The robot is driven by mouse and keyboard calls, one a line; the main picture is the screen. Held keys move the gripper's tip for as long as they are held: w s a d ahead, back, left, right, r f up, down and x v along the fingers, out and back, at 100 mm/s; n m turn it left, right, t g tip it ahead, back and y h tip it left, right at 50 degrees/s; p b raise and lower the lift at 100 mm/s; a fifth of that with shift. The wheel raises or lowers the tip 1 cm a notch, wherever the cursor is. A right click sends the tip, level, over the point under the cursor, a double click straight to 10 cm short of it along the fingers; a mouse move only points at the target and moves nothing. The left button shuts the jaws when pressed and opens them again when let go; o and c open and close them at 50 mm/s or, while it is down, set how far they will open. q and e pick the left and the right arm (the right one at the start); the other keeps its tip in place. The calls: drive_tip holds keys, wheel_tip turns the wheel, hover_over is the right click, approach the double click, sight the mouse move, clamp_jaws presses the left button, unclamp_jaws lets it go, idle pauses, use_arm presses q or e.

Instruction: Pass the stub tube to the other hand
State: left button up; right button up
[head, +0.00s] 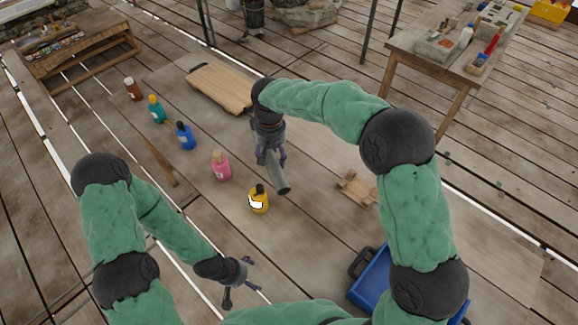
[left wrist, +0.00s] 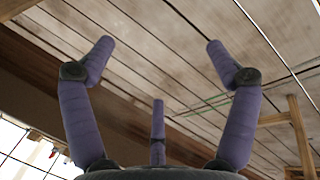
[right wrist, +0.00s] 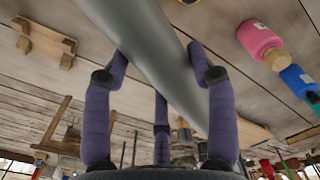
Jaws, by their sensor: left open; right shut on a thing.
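The grey stub tube (head: 276,173) is held by my right gripper (head: 270,158) above the middle of the plank table in the head view. In the right wrist view the tube (right wrist: 150,50) runs slantwise between the purple fingers of my right gripper (right wrist: 160,75), which are shut on it. My left gripper (head: 238,285) is low in the head view, well apart from the tube, near the table's front edge. In the left wrist view its fingers (left wrist: 160,75) are spread wide with nothing between them.
A yellow bottle (head: 258,199) and a pink bottle (head: 220,167) stand near the tube. Blue (head: 185,136) and teal (head: 157,110) bottles stand farther left. A wooden cradle (head: 357,188) is to the right, a blue bin (head: 372,283) at lower right, and a wooden board (head: 220,88) behind.

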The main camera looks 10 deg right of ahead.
drive_tip(key=shift+r, duration=0.1)
use_arm(q)
drive_tip(key=w+a+r+n+t+y, duration=0.3)
drive_tip(key=a+r+n+y, duration=0.85)
drive_tip(key=n, duration=0.65)
drive_tip(key=w+d+r+n+g+y, duration=0.2)
drive_tip(key=d+r+n, duration=0.1)
drive_tip(key=r+n, duration=0.55)
drive_tip(key=w+d+r+n+g+y, duration=0.15)
drive_tip(key=d+r+n, duration=0.25)
drive_tip(key=r+n, duration=0.45)
drive_tip(key=w+d+r+n+g+y, duration=0.2)
drive_tip(key=d+r+n+g, duration=0.1)
drive_tip(key=r+n, duration=0.6)
drive_tip(key=m+t+h, duration=0.6)
drive_tip(key=m+t, duration=0.5)
approach(282, 177)
drive_tip(key=x, duration=1.2)
drive_tip(key=shift+w+f, duration=0.1)
drive_tip(key=shift+w, duration=0.05)
